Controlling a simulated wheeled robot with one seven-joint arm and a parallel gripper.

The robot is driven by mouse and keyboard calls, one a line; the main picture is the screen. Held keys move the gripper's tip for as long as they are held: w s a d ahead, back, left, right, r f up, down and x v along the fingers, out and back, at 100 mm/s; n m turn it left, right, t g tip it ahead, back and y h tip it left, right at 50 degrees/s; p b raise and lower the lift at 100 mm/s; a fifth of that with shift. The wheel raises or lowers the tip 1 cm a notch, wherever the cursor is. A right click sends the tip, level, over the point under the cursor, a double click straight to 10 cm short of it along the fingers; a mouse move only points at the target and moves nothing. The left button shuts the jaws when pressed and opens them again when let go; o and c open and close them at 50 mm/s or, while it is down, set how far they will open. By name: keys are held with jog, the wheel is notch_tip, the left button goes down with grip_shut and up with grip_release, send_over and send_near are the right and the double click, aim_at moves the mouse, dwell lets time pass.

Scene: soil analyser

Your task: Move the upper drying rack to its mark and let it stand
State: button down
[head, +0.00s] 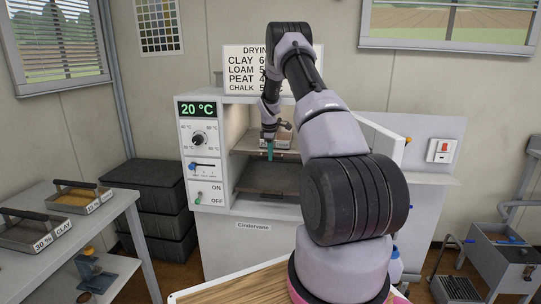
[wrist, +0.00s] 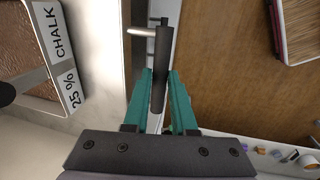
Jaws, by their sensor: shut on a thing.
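The upper drying rack (head: 246,151) is a flat shelf inside the open white drying oven (head: 215,100). A tray (head: 282,140) stands on it, partly hidden by my arm. In the wrist view a tray labelled 25 % CHALK (wrist: 66,85) shows at the left. My gripper (head: 270,152) is at the front of the upper rack. In the wrist view its teal fingers (wrist: 160,90) are closed on a dark cylindrical handle (wrist: 159,60) with a metal stem, which appears to be the rack's. I cannot make out the mark.
A lower rack (head: 262,180) sits below in the oven. The panel reads 20 °C. The oven door (head: 385,140) is open at the right, partly behind my arm. A table (head: 100,222) with soil trays stands at the left, beside stacked dark crates (head: 155,200).

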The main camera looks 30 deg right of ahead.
jog(key=c, duration=0.7)
grip_release()
jog(key=shift+c, duration=0.2)
jog(key=shift+r, duration=0.15)
notch_tip(320, 180, up, 10)
jog(key=s+a, duration=0.1)
jog(key=shift+s+a+r, duration=0.15)
jog(key=shift+s, duration=0.2)
